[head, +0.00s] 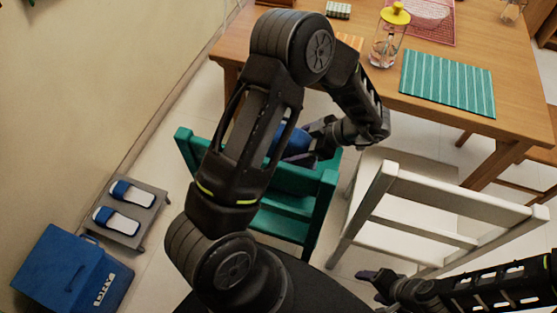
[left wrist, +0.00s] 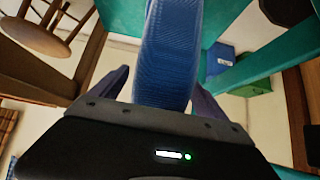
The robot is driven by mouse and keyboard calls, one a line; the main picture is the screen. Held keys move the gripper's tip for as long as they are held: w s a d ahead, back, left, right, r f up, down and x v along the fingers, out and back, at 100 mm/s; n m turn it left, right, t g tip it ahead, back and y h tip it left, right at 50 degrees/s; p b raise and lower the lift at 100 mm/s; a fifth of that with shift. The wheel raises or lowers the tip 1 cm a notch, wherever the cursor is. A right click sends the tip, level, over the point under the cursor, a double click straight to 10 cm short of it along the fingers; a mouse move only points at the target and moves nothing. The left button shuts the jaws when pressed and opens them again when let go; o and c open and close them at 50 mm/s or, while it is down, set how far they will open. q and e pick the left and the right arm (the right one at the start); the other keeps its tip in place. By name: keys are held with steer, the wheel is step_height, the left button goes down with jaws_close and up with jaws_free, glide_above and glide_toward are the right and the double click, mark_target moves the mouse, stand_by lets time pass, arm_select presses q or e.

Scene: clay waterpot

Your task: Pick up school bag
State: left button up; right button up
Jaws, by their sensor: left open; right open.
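The blue school bag (head: 291,138) is on the green chair (head: 262,220), mostly hidden behind my left arm. In the left wrist view a blue ribbed part of the bag (left wrist: 168,50) rises between the two fingers. My left gripper (head: 306,150) is open at the bag, with one finger on each side of that part in the left wrist view (left wrist: 162,88). I cannot tell whether the fingers touch it. My right gripper (head: 368,277) is open and empty, low in front of the white chair (head: 440,195).
A wooden table (head: 440,105) holds a jar with a yellow lid (head: 388,40) and a green striped mat (head: 447,82). Slippers (head: 117,221) lie on a small rack at the left, beside a blue box (head: 65,270). Floor shows between rack and green chair.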

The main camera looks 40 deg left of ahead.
arm_select(q)
steer(key=x, duration=0.2)
steer(key=shift+a+f, duration=0.25)
steer(key=shift+a, duration=0.05)
stand_by(0.3)
jaws_close()
stand_by(0.8)
